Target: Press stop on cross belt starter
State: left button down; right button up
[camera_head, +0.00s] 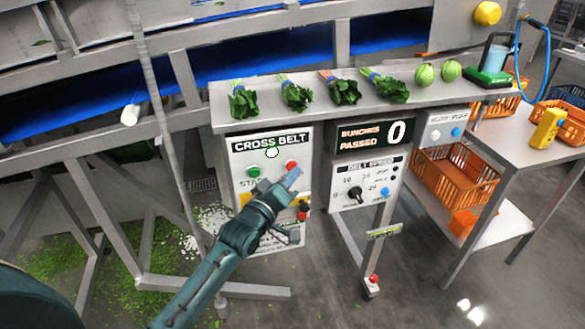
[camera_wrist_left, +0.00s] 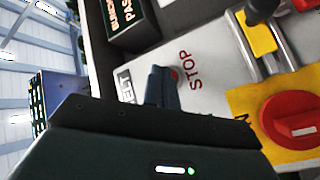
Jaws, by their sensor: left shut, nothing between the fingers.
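The cross belt starter (camera_head: 240,150) is a pale panel under the counter, labelled CROSS BELT, with a white lamp (camera_head: 272,153) at the top. Its green start button (camera_head: 254,171) is on the left and its red stop button (camera_head: 291,166) on the right. My left gripper (camera_head: 292,177) is shut and empty, its tip just below the stop button in the head view. In the left wrist view the shut fingers (camera_wrist_left: 162,86) partly cover the red stop button (camera_wrist_left: 176,76), beside the word STOP. I cannot tell whether they touch it. My right gripper is not in view.
A red rotary switch (camera_wrist_left: 296,120) on a yellow plate is close by on the panel. To the right are the BUNCHES PASSED display (camera_head: 370,134), reading 0, and the belt speed box (camera_head: 350,178). Greens lie on the counter (camera_head: 225,112) above. An orange crate (camera_head: 455,176) stands further right.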

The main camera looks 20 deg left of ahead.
pick_arm(q)
jog(key=shift+w+a, duration=0.15)
jog(key=shift+w, duration=0.05)
dwell(0.6)
jog(key=shift+s+d+p, duration=0.45)
jog(key=shift+s+p, duration=0.15)
jog(key=shift+s, duration=0.1)
jog(key=s+d+p, duration=0.1)
jog(key=s, duration=0.1)
jog(key=s+d+p, duration=0.1)
jog(key=s+d, duration=0.1)
jog(key=shift+s+p, duration=0.1)
jog(key=shift+p, duration=0.25)
